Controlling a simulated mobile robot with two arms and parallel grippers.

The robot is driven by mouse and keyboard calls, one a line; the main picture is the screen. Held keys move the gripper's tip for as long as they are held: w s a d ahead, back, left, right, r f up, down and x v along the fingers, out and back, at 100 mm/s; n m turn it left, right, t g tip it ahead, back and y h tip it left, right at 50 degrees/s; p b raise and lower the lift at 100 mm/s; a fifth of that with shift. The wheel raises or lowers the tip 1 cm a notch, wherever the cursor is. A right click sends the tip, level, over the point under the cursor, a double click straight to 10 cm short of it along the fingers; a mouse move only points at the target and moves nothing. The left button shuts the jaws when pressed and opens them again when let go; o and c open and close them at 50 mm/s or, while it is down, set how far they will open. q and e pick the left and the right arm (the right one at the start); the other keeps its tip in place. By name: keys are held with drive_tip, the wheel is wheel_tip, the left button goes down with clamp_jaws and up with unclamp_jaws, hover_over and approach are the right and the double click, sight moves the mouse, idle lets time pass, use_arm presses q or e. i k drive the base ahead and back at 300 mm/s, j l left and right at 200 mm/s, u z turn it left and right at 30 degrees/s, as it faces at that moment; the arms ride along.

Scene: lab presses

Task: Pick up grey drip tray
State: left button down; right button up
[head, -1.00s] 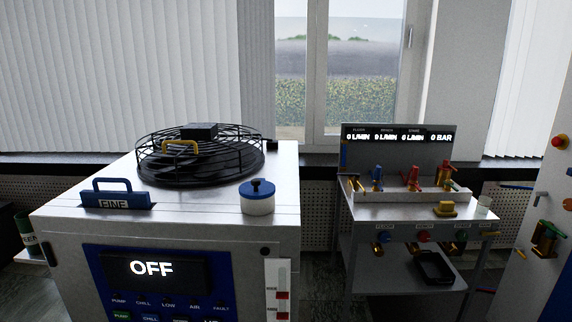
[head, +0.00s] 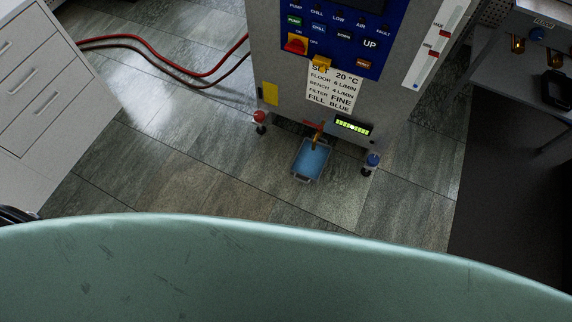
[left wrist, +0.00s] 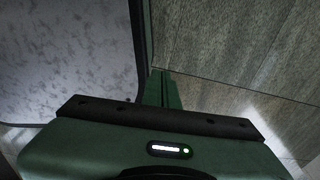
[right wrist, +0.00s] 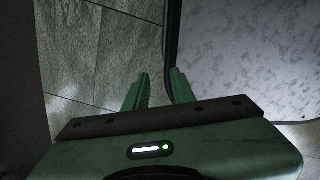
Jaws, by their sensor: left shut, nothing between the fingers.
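The grey drip tray (head: 304,179) is on the floor in the head view, with blue liquid in it. It sits below a small brass tap (head: 317,136) at the foot of the grey machine. Neither gripper shows near it in the head view. My left gripper (left wrist: 161,76) shows in the left wrist view, its fingers together and empty, over the floor. My right gripper (right wrist: 159,78) shows in the right wrist view, its fingers apart with nothing between them. The tray is in neither wrist view.
Red hoses (head: 185,68) cross the floor at left by a white drawer cabinet (head: 40,85). A bench (head: 520,50) stands at right. Floor before the tray is clear.

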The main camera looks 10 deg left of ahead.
sight(309, 164)
drive_tip(key=i+j+z, duration=0.15)
drive_tip(key=z, duration=0.2)
drive_tip(key=i+j+z, duration=0.1)
drive_tip(key=j+z, duration=0.2)
drive_tip(key=i+j+z, duration=0.1)
drive_tip(key=j+z, duration=0.25)
